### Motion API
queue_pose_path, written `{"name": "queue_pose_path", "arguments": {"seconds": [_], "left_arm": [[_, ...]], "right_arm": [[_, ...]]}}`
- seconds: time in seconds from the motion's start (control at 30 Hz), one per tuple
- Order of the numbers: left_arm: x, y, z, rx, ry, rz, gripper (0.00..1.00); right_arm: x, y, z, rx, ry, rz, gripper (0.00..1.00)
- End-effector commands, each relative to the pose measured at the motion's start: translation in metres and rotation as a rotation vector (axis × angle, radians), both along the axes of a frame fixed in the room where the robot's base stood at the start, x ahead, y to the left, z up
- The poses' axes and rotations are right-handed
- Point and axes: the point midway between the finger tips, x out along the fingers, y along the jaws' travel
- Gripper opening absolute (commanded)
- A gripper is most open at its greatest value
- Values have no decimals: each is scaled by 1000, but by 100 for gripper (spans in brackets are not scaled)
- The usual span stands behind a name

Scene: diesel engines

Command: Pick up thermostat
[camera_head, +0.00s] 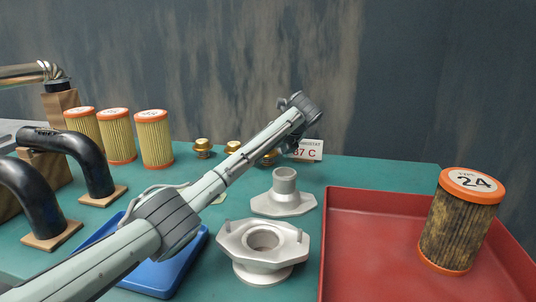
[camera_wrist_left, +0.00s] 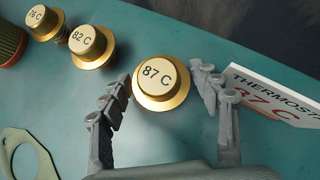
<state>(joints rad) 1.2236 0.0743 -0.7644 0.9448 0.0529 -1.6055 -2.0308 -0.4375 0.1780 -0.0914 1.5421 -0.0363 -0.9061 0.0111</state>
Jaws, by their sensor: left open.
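Three brass thermostats stand in a row on the teal table in the left wrist view: one marked 76 C (camera_wrist_left: 42,20), one marked 82 C (camera_wrist_left: 88,44) and one marked 87 C (camera_wrist_left: 160,82). In the head view two of them show clearly (camera_head: 202,148) (camera_head: 232,147); the third is mostly hidden behind my left arm. My left gripper (camera_wrist_left: 165,88) is open, with its fingers on either side of the 87 C thermostat and apart from it. A white sign reading 87 C (camera_head: 309,150) stands beside it. My right gripper does not show.
A grey metal housing (camera_head: 263,247) and flanged neck (camera_head: 284,194) stand in front. A red tray (camera_head: 375,265) holds a dirty filter marked 24 (camera_head: 459,222). A blue tray (camera_head: 152,277) lies under my arm. Yellow filters (camera_head: 154,140) and black pipes (camera_head: 80,155) stand left.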

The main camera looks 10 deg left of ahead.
Motion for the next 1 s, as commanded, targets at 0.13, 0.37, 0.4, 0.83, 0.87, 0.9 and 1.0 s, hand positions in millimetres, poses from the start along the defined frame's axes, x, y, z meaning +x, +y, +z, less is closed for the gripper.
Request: {"name": "queue_pose_path", "arguments": {"seconds": [0.13,0.37,0.4,0.83,0.87,0.9,1.0], "left_arm": [[1,0,-1,0,-2,-1,62],[1,0,-1,0,-1,-1,46],[1,0,-1,0,-1,-1,41],[1,0,1,0,-2,-1,21],[1,0,3,0,-2,-1,21],[1,0,5,0,-4,-1,21],[2,0,14,0,-5,-1,21]], "right_arm": [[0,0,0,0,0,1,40],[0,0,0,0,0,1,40],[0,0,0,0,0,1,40],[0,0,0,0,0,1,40],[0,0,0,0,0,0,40],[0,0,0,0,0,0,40],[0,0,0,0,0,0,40]]}}
